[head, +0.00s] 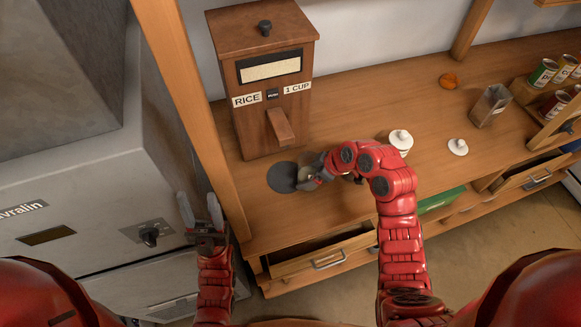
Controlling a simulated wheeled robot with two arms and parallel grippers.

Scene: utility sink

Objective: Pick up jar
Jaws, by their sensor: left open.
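A white jar (401,139) with a rounded top stands on the wooden counter, partly hidden behind my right arm. A small white lid-like piece with a knob (458,146) lies to its right. My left gripper (199,203) is open and empty, fingers pointing up, in front of the grey machine at the left and away from the jar. My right gripper (308,174) is at the edge of a dark round disc, left of the jar. A small greyish round shape shows at its fingers; whether it is gripped cannot be told.
A wooden rice dispenser (265,85) stands behind the dark disc (283,177). An open drawer (322,256) juts out below the counter. A wooden post (190,110) rises at the left.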

